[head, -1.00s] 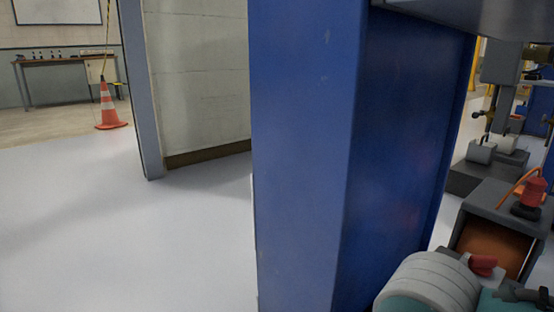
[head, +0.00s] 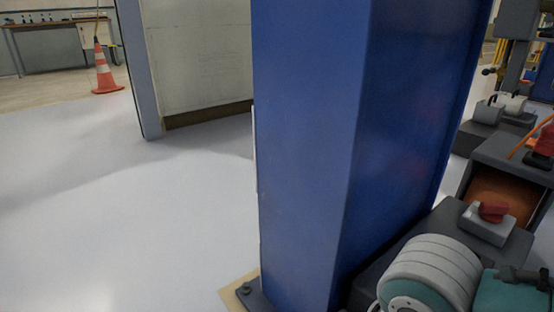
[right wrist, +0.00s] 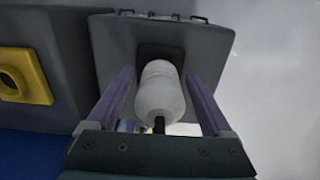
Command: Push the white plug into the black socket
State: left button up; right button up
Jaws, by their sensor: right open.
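In the right wrist view, a white rounded plug (right wrist: 160,92) with a short black piece at its near end sits in front of a black socket (right wrist: 161,53) on a grey housing. The plug hides part of the socket, so I cannot tell how deep it sits. My right gripper (right wrist: 160,76) is open, with one purple-grey finger on each side of the plug and gaps between fingers and plug. Plug, socket and both grippers do not show in the head view.
A yellow square fitting (right wrist: 27,77) sits left of the grey housing. In the head view, a blue column (head: 310,150) blocks the middle. Machinery with a white ribbed motor (head: 430,272) and red knob (head: 494,212) stands lower right. The floor (head: 130,230) at left is clear.

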jog(key=shift+s+d, duration=0.15)
jog(key=shift+d, duration=0.05)
jog(key=shift+a, duration=0.1)
jog(key=shift+a, duration=0.15)
jog(key=shift+p, duration=0.35)
jog(key=shift+p, duration=0.3)
dwell(0.4)
grip_shut()
dwell(0.8)
